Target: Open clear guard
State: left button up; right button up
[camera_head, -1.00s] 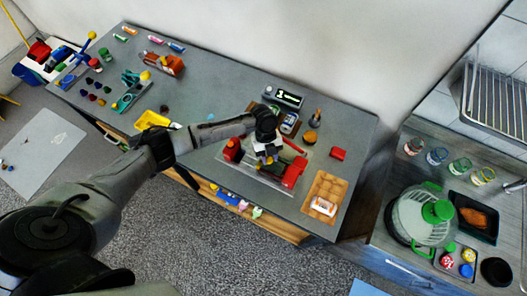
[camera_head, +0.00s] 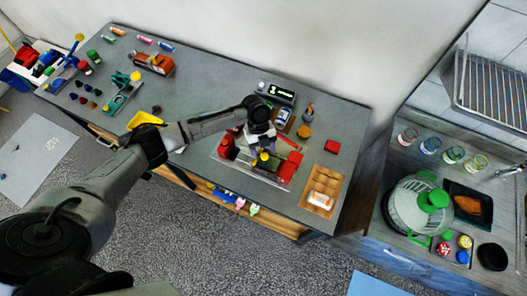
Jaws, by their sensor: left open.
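A red machine (camera_head: 290,167) sits on a pale base plate (camera_head: 236,166) near the front edge of the grey workbench. A red block (camera_head: 227,146) stands at its left end. The clear guard cannot be made out with certainty; it is see-through and small here. My left gripper (camera_head: 263,151) is open, pointing down over the middle of the machine, and hides part of it. A yellow spot shows by its fingertips. I cannot tell whether the fingers touch anything. My right gripper is not in view.
A small display box (camera_head: 276,93) stands behind the gripper. A wooden tray (camera_head: 310,204) holding a white-and-orange item and a red block (camera_head: 332,147) lie to the right. Toy-like tools (camera_head: 124,92) lie to the left.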

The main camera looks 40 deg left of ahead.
pick_arm(q)
jog(key=b+v, duration=0.1)
jog(key=v, duration=1)
jog(key=shift+r, duration=0.4)
jog(key=shift+w+a, duration=0.1)
